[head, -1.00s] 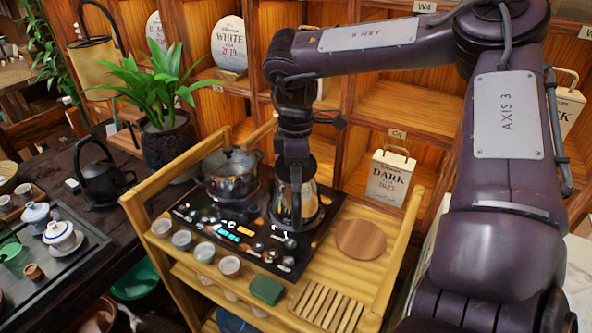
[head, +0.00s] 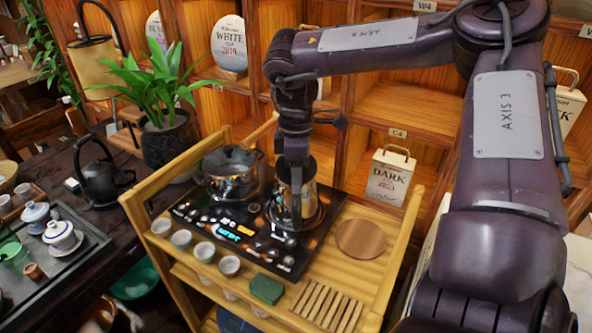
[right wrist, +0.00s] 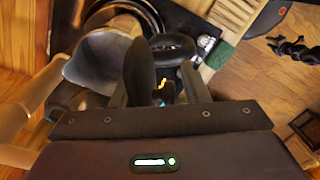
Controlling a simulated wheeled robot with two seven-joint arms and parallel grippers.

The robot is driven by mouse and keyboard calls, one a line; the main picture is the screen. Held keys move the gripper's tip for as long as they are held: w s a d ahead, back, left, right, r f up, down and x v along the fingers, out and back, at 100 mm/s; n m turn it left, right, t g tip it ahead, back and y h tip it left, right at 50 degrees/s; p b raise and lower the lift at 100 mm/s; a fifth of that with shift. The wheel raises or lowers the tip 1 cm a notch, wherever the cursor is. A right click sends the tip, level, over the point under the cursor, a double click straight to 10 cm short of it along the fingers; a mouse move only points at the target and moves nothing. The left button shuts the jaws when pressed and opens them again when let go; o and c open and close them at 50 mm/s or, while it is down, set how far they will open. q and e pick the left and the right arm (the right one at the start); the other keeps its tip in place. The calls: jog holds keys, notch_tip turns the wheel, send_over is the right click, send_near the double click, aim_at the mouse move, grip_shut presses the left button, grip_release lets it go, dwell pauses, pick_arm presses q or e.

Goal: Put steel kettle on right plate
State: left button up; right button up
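The steel kettle (head: 308,199) is shiny and upright at the right plate (head: 318,218) of the black two-plate cooker (head: 213,215). My right gripper (head: 296,212) points down in front of the kettle in the head view and hides part of it. In the right wrist view, a grey metal body (right wrist: 92,62), seemingly the kettle, is left of the fingers. The fingers of my right gripper (right wrist: 165,80) stand apart, with the lit panel showing between them. A dark rounded shape (right wrist: 173,46) lies beyond them; I cannot tell what it is. My left gripper is out of view.
A lidded pot (head: 232,178) stands on the left plate. Several small cups (head: 181,239), a green block (head: 267,289), a slatted wooden rack (head: 328,306) and a round wooden disc (head: 361,239) share the cart (head: 377,275). Shelves stand close behind.

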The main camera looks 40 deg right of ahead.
jog(key=shift+w+d+r+p, duration=0.1)
jog(key=shift+w+r+p, duration=0.05)
jog(key=shift+r+p, duration=2.1)
jog(key=shift+w+d+r+p, duration=0.1)
jog(key=shift+r+p, duration=1.3)
jog(key=shift+r, duration=1.65)
jog(key=shift+a+f, duration=0.1)
